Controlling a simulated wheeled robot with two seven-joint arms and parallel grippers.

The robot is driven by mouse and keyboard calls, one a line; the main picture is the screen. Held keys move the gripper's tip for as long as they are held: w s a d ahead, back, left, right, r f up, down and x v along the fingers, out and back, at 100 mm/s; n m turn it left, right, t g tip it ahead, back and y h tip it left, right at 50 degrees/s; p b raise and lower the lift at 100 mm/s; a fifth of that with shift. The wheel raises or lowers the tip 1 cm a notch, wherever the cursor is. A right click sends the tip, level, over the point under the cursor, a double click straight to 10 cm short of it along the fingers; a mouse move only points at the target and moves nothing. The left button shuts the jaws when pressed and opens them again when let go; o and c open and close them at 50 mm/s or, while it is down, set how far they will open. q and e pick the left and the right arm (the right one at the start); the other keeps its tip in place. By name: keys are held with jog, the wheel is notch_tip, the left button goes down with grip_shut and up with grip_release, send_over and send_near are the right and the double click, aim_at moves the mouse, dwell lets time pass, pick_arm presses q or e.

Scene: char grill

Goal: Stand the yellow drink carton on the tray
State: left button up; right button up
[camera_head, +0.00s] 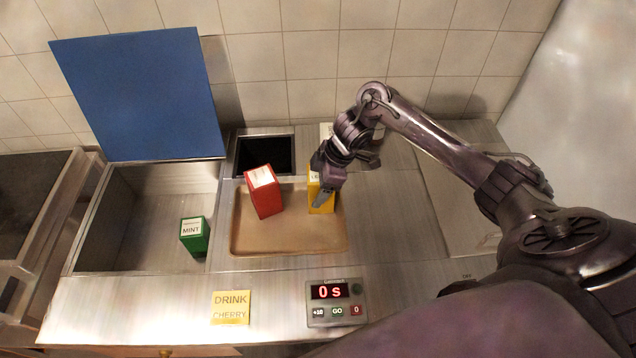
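The yellow drink carton (329,204) is upright at the right side of the brown tray (290,244). Its base appears to be on the tray or just above it; I cannot tell which. A red carton (264,196) stands on the tray to the left, apart from the yellow one. My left gripper is not in view.
A green MINT carton (194,237) stands in the open bin (140,255) at left, under a raised blue lid (140,95). A dark square opening (264,154) lies behind the tray. A yellow DRINK CHERRY note (231,307) and a timer (336,303) reading 0 s are in front.

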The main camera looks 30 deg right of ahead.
jog(key=shift+o, duration=0.6)
jog(key=shift+r, duration=0.1)
jog(key=shift+r, duration=0.2)
jog(key=v, duration=1.1)
jog(key=shift+d+r, duration=0.2)
jog(key=shift+r, duration=0.1)
jog(key=shift+s, duration=0.1)
